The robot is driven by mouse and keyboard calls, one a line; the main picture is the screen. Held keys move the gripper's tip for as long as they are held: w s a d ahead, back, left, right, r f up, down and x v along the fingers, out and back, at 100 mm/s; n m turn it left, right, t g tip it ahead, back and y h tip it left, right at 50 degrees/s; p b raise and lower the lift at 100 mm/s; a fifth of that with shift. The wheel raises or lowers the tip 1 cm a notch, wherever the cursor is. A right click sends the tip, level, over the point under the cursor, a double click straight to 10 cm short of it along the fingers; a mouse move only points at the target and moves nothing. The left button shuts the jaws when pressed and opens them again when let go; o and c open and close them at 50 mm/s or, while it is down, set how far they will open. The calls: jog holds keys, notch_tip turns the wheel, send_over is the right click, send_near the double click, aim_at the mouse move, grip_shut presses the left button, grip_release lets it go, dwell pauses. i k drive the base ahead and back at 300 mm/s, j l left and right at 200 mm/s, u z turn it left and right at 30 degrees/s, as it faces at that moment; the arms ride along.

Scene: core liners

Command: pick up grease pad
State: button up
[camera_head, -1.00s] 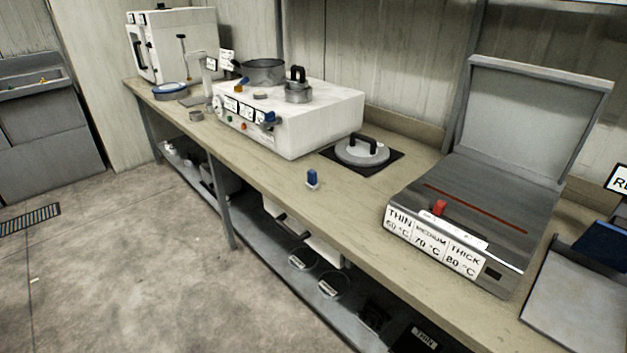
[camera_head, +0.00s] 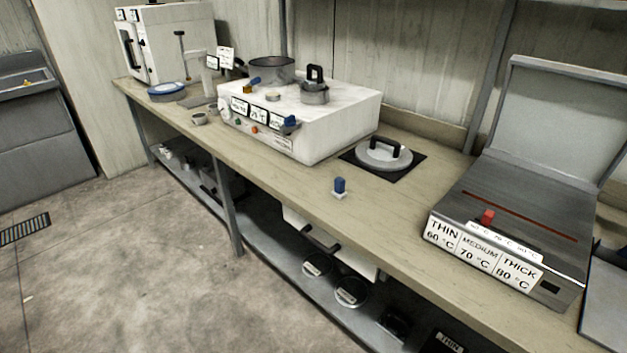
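No thing in view is plainly marked as a grease pad. A small blue block on a white base (camera_head: 340,187) stands near the front edge of the workbench (camera_head: 300,192), and I cannot tell whether it is the pad. A blue-rimmed round dish (camera_head: 167,92) lies at the far left of the bench. My gripper is not in view.
A white box with knobs (camera_head: 335,125) carries a pot (camera_head: 271,69) and a handled lid (camera_head: 314,88). A handled disc (camera_head: 384,155) lies on a black mat. An open-lidded hot plate (camera_head: 515,220) stands at right. A lower shelf holds several items. The floor (camera_head: 120,250) at left is clear.

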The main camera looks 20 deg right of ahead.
aim_at(340, 183)
jog(key=i+j, duration=0.35)
jog(key=j, duration=0.15)
jog(key=i+j, duration=0.35)
jog(key=j, duration=0.15)
jog(key=i+j, duration=0.3)
jog(key=j, duration=0.2)
jog(key=i+j, duration=0.35)
jog(key=j, duration=0.15)
jog(key=i+j+z, duration=0.15)
jog(key=z, duration=0.3)
jog(key=i+j+z, duration=0.1)
jog(key=j+z, duration=0.6)
jog(key=z, duration=0.15)
jog(key=i, duration=0.05)
